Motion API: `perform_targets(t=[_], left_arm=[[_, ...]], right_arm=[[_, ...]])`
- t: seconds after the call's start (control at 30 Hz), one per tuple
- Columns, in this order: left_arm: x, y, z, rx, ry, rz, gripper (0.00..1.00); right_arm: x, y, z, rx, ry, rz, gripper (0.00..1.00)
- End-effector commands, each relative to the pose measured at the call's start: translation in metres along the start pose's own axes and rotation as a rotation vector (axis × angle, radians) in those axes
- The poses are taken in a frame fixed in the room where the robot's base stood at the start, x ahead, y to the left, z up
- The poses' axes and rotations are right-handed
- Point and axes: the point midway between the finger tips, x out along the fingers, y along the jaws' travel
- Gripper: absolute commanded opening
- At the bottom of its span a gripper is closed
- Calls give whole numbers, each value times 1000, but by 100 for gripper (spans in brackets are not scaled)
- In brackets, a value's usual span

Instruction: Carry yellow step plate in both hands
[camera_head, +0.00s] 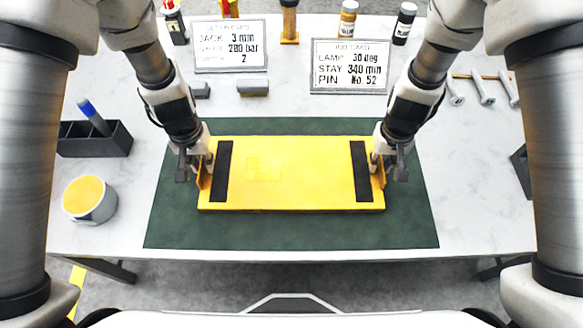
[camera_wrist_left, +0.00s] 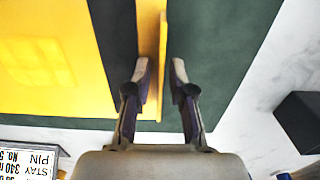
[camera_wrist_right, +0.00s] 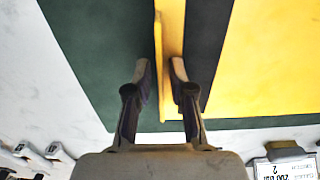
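The yellow step plate (camera_head: 290,175) lies flat on the dark green mat (camera_head: 290,234), with a black strip near each end and an upright lip at each end. My left gripper (camera_head: 197,168) is at the plate's left end; in the left wrist view its fingers (camera_wrist_left: 159,72) stand on both sides of the yellow lip with small gaps. My right gripper (camera_head: 388,168) is at the right end; in the right wrist view its fingers (camera_wrist_right: 160,72) straddle that lip, also with a gap. Both look open; contact at the hidden finger pads cannot be seen.
A dark bin with a blue-capped item (camera_head: 95,138) and a yellow-topped tin (camera_head: 90,199) stand left of the mat. Two printed signs (camera_head: 230,46) (camera_head: 350,66) stand behind it. Several bolts (camera_head: 483,87) lie at the back right. The mat in front of the plate is clear.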

Motion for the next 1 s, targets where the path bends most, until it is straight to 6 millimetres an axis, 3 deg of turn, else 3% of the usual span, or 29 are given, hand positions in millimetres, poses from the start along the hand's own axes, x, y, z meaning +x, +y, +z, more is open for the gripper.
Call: perform_targets(t=[0.47,0.83,1.0], left_arm=[[-3,0,0,0,1,0,0],[-43,0,0,0,1,0,0],[-53,0,0,0,0,0,0]], right_arm=[[-3,0,0,0,1,0,0],[-44,0,0,0,1,0,0],[-53,0,0,0,1,0,0]])
